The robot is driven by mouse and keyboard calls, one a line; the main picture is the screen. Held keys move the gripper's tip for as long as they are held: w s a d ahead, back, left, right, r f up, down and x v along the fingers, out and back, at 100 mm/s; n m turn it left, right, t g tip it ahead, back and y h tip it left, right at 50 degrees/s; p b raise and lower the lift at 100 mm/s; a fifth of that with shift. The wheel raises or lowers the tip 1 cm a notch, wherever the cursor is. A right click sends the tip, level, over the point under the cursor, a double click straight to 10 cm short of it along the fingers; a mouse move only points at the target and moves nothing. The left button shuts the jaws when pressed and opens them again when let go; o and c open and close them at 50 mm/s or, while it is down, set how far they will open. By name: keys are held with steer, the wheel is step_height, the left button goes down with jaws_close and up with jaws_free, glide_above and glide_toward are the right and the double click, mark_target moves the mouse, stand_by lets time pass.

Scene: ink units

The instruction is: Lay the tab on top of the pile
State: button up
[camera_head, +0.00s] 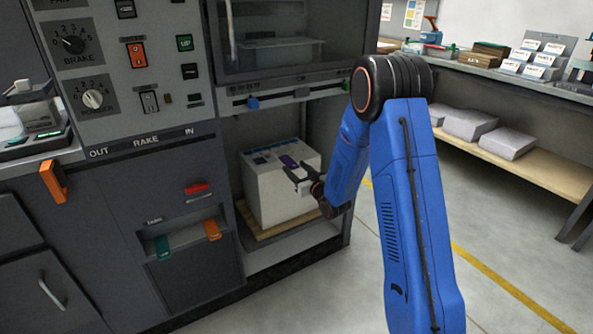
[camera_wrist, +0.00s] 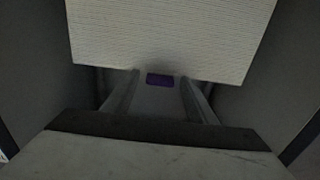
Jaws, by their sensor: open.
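The pile (camera_head: 283,196) is a tall white block of sheets in the machine's open bay, with darker printed patches on its top. A purple tab (camera_head: 288,161) shows at the pile's top, towards its right side. My gripper (camera_head: 298,171) is open beside the pile's upper right edge, close to the tab. In the wrist view the pile's ridged white face (camera_wrist: 165,35) fills the top, and the tab (camera_wrist: 160,80) shows at its edge between my open fingers (camera_wrist: 160,88). Neither finger visibly touches the tab. I cannot tell whether the tab lies fully flat.
The pile stands on a wooden board (camera_head: 290,228); the bay's walls are close on both sides. A slot left of it holds a teal tab (camera_head: 163,246) and an orange tab (camera_head: 212,230). Grey stacks (camera_head: 470,124) lie on a right-hand shelf. Open floor lies at right.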

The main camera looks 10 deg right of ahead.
steer(key=v, duration=1.2)
steer(key=s+d+r+m+g+h, duration=0.1)
steer(key=s+d+r+g+h, duration=0.15)
steer(key=s+r, duration=0.4)
steer(key=s+d+r+m+g+h, duration=0.1)
steer(key=s+d+r+g+h, duration=0.15)
steer(key=s+r+g, duration=0.4)
steer(key=s+a+r+m+g, duration=0.1)
steer(key=s+g, duration=0.2)
steer(key=s, duration=2.9)
steer(key=shift+a+r+m+h, duration=0.3)
steer(key=shift+a+r, duration=0.05)
steer(key=shift+r, duration=0.05)
